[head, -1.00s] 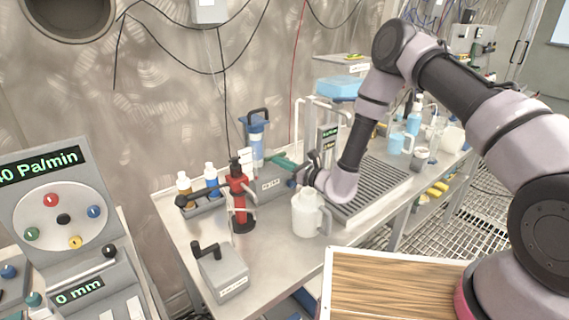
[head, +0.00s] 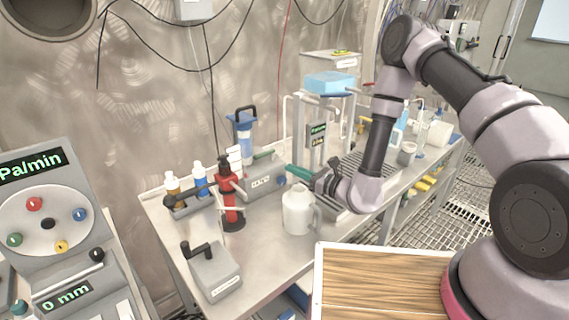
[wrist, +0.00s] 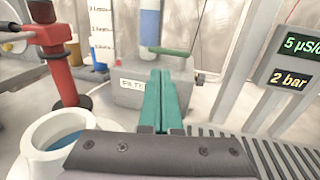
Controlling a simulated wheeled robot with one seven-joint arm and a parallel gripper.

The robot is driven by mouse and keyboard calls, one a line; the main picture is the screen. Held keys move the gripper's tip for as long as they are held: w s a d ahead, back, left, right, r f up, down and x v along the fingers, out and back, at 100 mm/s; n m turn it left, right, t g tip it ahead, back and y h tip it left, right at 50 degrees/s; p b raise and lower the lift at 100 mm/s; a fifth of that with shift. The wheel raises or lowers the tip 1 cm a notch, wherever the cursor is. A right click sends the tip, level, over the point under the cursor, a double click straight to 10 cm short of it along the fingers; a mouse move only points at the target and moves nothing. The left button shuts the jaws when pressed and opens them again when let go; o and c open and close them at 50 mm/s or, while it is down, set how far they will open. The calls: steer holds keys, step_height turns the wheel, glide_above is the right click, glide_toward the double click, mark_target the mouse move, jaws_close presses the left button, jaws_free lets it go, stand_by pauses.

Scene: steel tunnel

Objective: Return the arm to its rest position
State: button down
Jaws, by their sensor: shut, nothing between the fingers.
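My arm reaches in from the right in the head view and bends down over the metal bench (head: 270,262). My gripper (head: 292,170) has teal fingers, pressed together and empty. In the wrist view the teal fingers (wrist: 162,102) point toward the grey box marked "FILTER" (wrist: 150,92); I cannot tell the exact gap. A white jug (head: 298,212) stands upright on the bench just below the gripper in the head view. Its open mouth (wrist: 58,132), with something blue inside, shows at lower left in the wrist view.
A red stand (head: 228,200) and small bottles (head: 199,180) stand left of the jug. A grey crank box (head: 213,270) is in front. A ribbed tray (head: 378,170) and a frame with a blue basin (head: 330,83) are at right. A wooden board (head: 385,285) lies nearest me.

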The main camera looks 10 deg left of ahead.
steer(key=s+d+r+n+g+y, duration=0.1)
steer(key=s+r+n+g, duration=0.2)
steer(key=r, duration=0.4)
steer(key=s+r+n+g, duration=0.1)
steer(key=r+n+g, duration=0.35)
steer(key=r, duration=0.25)
steer(key=s+d+r+n+g+y, duration=0.1)
steer(key=s+r+n+g, duration=0.2)
steer(key=r, duration=0.4)
steer(key=s+d+r+n+t+h, duration=0.3)
steer(key=s+d+r+h, duration=0.1)
steer(key=d, duration=0.6)
steer(key=s+d+r+n+t+h, duration=0.2)
steer(key=s+d+r+n+h, duration=0.1)
steer(key=d+r+h, duration=0.3)
steer(key=s+d+r+n+t+h, duration=0.3)
steer(key=s+d+r+h, duration=0.2)
steer(key=d, duration=0.9)
step_height(320, 180, up, 3)
steer(key=shift+s+t+h, duration=0.2)
steer(key=shift+t+h, duration=0.1)
steer(key=shift+t, duration=0.05)
